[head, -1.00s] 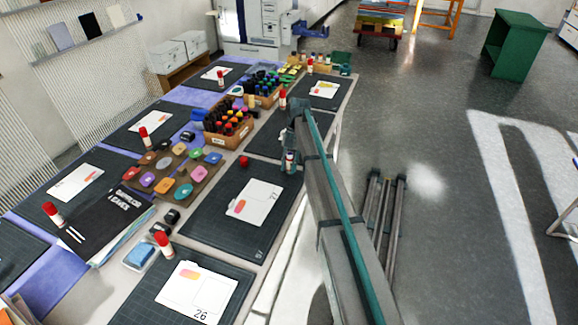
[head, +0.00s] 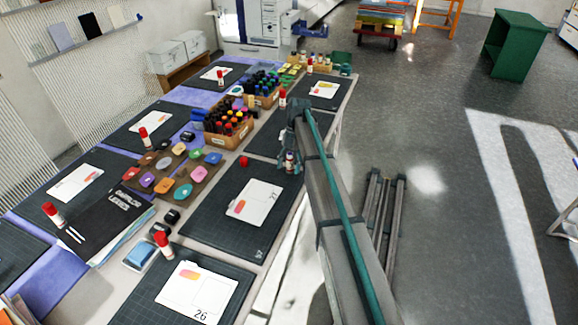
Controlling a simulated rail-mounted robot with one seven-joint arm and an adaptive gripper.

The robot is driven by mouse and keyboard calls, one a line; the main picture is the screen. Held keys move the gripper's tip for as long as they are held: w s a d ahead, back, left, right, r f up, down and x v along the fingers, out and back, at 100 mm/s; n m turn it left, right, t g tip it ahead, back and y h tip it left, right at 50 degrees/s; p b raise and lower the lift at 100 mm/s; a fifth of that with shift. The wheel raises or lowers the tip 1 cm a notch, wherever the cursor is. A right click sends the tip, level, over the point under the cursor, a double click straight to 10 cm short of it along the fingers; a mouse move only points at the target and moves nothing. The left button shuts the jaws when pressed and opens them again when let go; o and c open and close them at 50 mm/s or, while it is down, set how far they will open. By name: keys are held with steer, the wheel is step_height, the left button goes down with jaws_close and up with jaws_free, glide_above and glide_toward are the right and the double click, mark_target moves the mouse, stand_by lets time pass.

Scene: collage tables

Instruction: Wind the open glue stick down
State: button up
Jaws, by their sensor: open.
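My gripper (head: 287,156) is small and dark, pointing down at the upper part of the stick. It is open. I cannot tell whether its fingers touch the stick.
A white card (head: 262,197) lies on the same mat. A wooden box of bottles (head: 216,138) and a tray of colored pads (head: 202,188) stand to the left.

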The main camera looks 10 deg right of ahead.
steer(key=m+t, duration=0.1)
steer(key=m, duration=0.2)
steer(key=shift+y, duration=0.4)
steer(key=m+t, duration=0.1)
steer(key=m, duration=0.1)
steer(key=m+t+y, duration=0.1)
steer(key=m, duration=0.2)
steer(key=shift+w, duration=0.1)
steer(key=m+t, duration=0.1)
steer(key=m, duration=0.3)
steer(key=shift+w+a, duration=0.15)
steer(key=shift+w+m+t, duration=0.2)
steer(key=shift+m+t, duration=0.4)
steer(key=shift+m, duration=0.6)
